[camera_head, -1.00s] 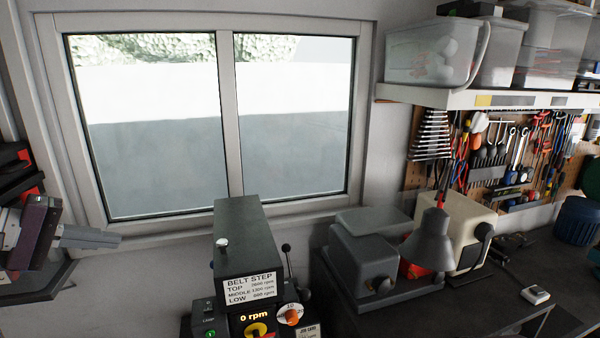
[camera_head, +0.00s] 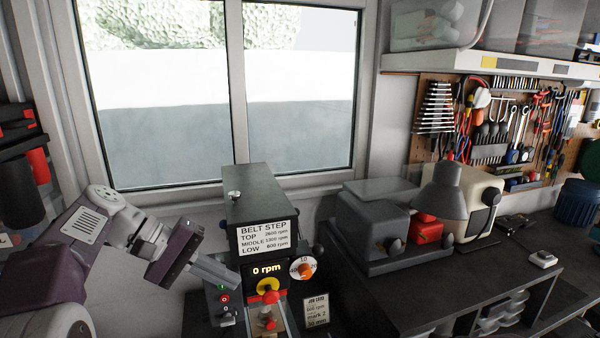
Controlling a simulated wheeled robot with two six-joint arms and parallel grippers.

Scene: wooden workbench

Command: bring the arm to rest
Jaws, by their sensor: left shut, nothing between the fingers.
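My left arm comes in from the left edge in the head view. Its gripper (camera_head: 222,276) is shut and empty, with the fingers pointing right and slightly down. The fingertips show in front of the left side of the drill-press-like machine (camera_head: 260,200); I cannot tell whether they touch it. My right gripper is not in view.
A grey bench machine (camera_head: 373,220) and a grey lamp (camera_head: 443,190) stand on the dark bench to the right. A pegboard of tools (camera_head: 500,130) hangs beneath a shelf (camera_head: 480,65). A window fills the back wall. Black and red items (camera_head: 22,165) are at the far left.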

